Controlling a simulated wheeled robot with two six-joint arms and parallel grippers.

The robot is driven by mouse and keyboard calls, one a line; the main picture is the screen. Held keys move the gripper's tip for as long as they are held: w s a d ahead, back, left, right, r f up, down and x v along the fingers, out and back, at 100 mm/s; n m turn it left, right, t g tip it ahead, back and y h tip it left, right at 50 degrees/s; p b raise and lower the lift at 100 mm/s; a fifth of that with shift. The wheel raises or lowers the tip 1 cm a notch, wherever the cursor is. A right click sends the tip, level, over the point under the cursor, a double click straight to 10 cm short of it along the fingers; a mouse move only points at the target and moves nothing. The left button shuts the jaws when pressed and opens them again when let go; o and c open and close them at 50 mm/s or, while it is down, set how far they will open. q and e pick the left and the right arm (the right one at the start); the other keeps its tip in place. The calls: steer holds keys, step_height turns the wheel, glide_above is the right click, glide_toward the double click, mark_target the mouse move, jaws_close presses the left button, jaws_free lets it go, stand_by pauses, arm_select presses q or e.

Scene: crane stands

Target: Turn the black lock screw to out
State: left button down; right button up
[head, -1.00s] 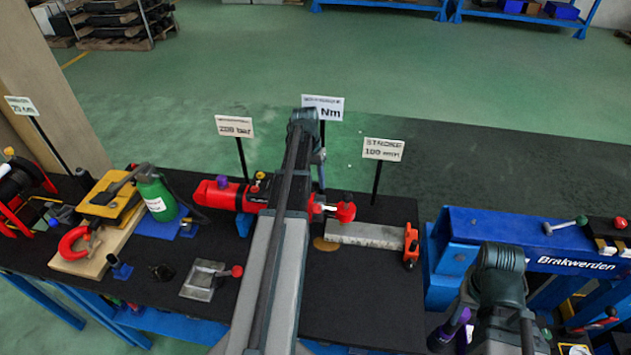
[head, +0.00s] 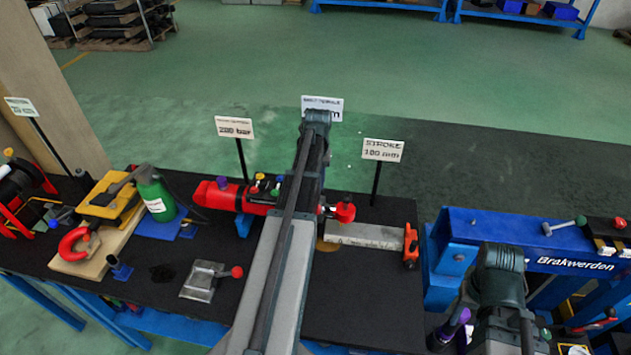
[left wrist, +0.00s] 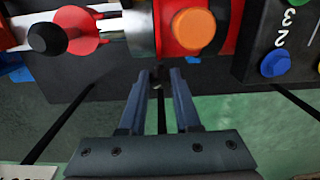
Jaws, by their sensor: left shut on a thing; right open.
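A red hydraulic cylinder (head: 217,196) lies across the black bench top with small coloured knobs along it. My left arm crosses in front of it and hides its middle and my left gripper in the head view. In the left wrist view, my left gripper (left wrist: 159,76) is shut on a small dark part, taken as the black lock screw (left wrist: 158,84), just below the red body. The fingers mostly hide it, and how it is turned cannot be told. My right gripper is low at the right in the head view, open and away from the cylinder; its fingertips are hard to make out.
An orange knob (left wrist: 194,28) and a black knob (left wrist: 47,38) are close to my left fingers. A numbered black block (left wrist: 285,45) with a blue button is at their right. A grey bar (head: 364,235) and a blue press frame (head: 510,240) stand further right.

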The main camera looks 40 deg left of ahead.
arm_select(q)
steer(key=shift+w+d+n+g+y, duration=0.15)
steer(key=shift+n+g+y, duration=0.5)
steer(key=shift+n, duration=0.95)
steer(key=c, duration=0.6)
jaws_free()
step_height(320, 180, up, 14)
steer(key=w+d+p, duration=0.1)
steer(key=d+p, duration=0.1)
steer(key=p, duration=1.1)
steer(key=shift+w+f, duration=0.2)
steer(key=shift+w, duration=0.15)
